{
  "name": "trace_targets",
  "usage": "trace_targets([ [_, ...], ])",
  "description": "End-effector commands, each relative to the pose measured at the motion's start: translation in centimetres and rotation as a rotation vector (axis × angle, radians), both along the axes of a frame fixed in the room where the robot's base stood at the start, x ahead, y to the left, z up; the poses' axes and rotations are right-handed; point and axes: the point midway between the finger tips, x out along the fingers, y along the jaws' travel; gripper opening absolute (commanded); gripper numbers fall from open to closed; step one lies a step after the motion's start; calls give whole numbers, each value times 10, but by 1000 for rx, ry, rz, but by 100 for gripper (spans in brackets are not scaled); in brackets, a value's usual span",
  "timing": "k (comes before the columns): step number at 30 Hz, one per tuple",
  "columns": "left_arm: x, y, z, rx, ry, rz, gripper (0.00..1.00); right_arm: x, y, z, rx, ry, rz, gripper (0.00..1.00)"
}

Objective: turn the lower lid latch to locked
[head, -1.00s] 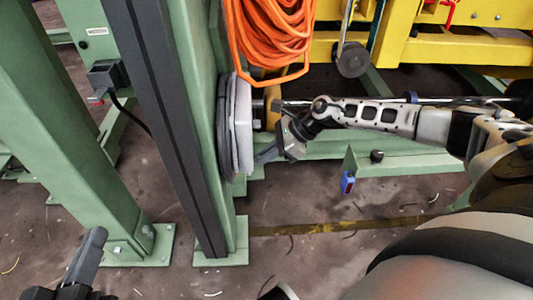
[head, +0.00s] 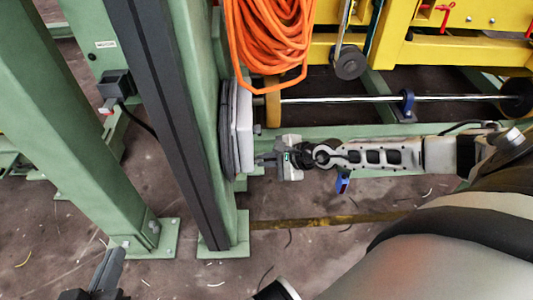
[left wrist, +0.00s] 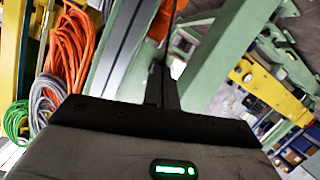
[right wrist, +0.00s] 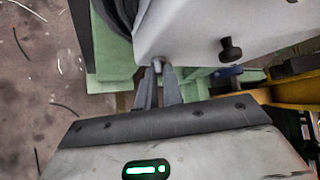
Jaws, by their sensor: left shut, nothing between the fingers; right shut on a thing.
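The white lid (head: 243,125) of a box is on the right side of the green post; it fills the top of the right wrist view (right wrist: 195,25). My right gripper (head: 260,160) is at the lid's lower part, fingers pointing left. In the right wrist view its fingers (right wrist: 158,76) are shut on the small grey lower lid latch (right wrist: 158,62). The latch is mostly hidden between the fingertips, so I cannot tell its turn. A dark upper knob (right wrist: 231,49) is apart from the fingers. My left gripper (head: 108,268) is shut and empty, far from the lid (left wrist: 162,85).
An orange hose coil (head: 270,40) hangs just above the lid. A yellow roller (head: 273,103) on a steel shaft (head: 345,99) is right of it. Green posts (head: 75,120) stand left. A blue part (head: 343,183) is below my right arm. The floor below is open.

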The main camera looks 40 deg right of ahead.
Motion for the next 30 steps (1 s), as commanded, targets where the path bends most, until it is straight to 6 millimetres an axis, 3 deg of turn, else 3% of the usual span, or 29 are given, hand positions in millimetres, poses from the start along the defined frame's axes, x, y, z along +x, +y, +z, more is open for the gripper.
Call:
trace_targets([
  [22,-1,4,-1,62,6,2,0,-2,3,-3,-125,-206,0,0],
  [30,-3,2,-13,35,20,0,0,-5,4,-11,-240,-398,-2,0],
])
